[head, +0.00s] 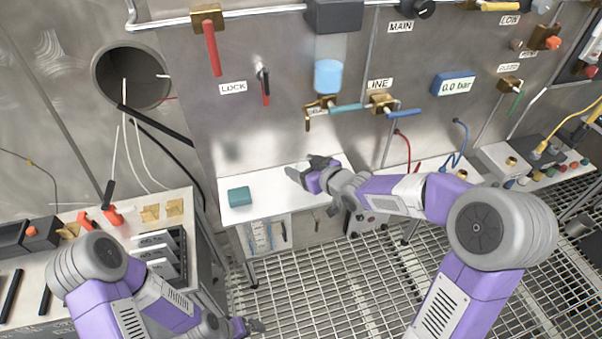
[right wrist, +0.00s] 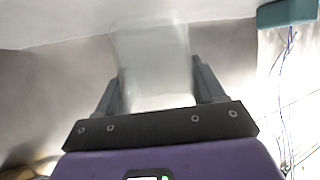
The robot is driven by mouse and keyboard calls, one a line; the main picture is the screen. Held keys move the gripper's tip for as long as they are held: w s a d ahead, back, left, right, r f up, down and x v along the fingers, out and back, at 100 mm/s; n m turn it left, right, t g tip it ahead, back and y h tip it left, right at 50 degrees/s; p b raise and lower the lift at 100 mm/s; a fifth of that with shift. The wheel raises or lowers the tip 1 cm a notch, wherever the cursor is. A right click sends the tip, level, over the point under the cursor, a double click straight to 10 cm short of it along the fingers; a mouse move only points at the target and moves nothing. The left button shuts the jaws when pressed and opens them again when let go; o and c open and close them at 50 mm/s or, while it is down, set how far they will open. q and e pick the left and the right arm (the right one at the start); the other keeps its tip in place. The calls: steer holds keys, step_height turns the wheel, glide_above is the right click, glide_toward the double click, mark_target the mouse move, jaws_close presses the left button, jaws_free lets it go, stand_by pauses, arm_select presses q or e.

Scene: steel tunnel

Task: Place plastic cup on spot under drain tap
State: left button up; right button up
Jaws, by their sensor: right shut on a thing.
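My right gripper (head: 310,174) is low over the white shelf (head: 268,207), below the brass drain tap (head: 318,104) on the steel wall. In the right wrist view its fingers (right wrist: 157,85) are shut on a translucent plastic cup (right wrist: 154,50). I cannot make out the cup in the head view, where the gripper covers that place. I cannot tell whether the cup touches the shelf. No marked spot shows clearly on the shelf. My left gripper (head: 252,327) is low over the floor grating at the bottom; its fingers are too small to read.
A teal block (head: 239,196) lies on the shelf left of my right gripper. It also shows in the right wrist view (right wrist: 288,12). A light blue container (head: 328,76) hangs above the tap. A bench (head: 50,290) with tools stands at left. Cables hang from the wall hole (head: 131,77).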

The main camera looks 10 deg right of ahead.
steer(key=shift+w+f, duration=0.1)
steer(key=shift+f, duration=0.45)
steer(key=shift+w, duration=0.25)
arm_select(q)
steer(key=shift+w+a+f, duration=0.1)
steer(key=shift+f, duration=0.3)
arm_select(e)
steer(key=shift+s+r, duration=0.1)
arm_select(q)
steer(key=shift+f, duration=0.1)
arm_select(e)
steer(key=shift+f+b, duration=0.25)
steer(key=shift+b, duration=0.1)
arm_select(q)
steer(key=shift+f, duration=0.1)
arm_select(e)
steer(key=o, duration=1)
steer(key=shift+r, duration=0.15)
